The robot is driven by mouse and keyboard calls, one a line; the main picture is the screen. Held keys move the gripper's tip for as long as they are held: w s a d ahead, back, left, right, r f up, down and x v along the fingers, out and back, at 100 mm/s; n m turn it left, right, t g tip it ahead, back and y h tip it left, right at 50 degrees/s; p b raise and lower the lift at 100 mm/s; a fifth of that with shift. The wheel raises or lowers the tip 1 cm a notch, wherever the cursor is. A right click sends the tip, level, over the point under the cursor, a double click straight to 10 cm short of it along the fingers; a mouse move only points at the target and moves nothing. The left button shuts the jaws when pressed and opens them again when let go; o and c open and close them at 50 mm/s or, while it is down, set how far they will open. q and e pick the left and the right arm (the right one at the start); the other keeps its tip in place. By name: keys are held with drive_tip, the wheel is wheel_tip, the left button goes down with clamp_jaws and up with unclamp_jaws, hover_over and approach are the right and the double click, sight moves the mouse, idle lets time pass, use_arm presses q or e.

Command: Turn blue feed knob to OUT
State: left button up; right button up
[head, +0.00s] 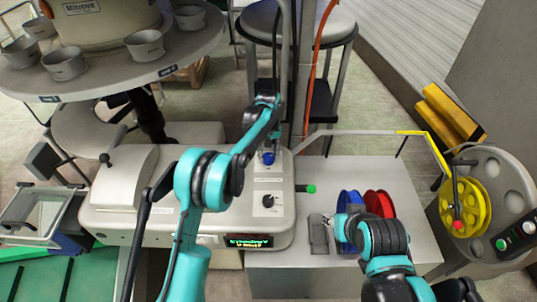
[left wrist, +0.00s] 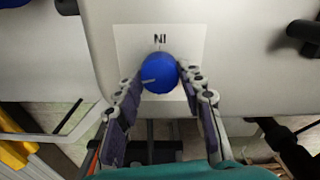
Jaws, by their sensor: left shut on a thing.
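The blue knob (head: 268,157) stands on the pale machine's top, at the end of my left arm. In the left wrist view the blue knob (left wrist: 160,70) sits on a white label (left wrist: 128,42) with "IN" showing upside down above it. A short pale mark on the knob points toward the left of that view. My left gripper (left wrist: 159,80) has a finger on each side of the knob and is shut on it; it also shows in the head view (head: 267,147). No OUT marking is readable.
A black knob (head: 268,201) and a lit display (head: 249,241) are nearer on the machine. A green-tipped lever (head: 308,189) sticks out rightward. Blue (head: 347,205) and red (head: 380,204) reels lie on the right table (head: 318,175). A yellow reel (head: 467,207) stands farther right.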

sight(268, 156)
use_arm(q)
drive_tip(key=n, duration=0.4)
drive_tip(key=shift+n, duration=0.3)
drive_tip(key=n, duration=0.3)
drive_tip(key=shift+n, duration=0.4)
drive_tip(key=n, duration=0.3)
drive_tip(key=shift+n, duration=2)
drive_tip(key=o, duration=1.2)
drive_tip(key=shift+c, duration=0.2)
wheel_tip(268, 156, up, 12)
drive_tip(key=shift+b, duration=0.3)
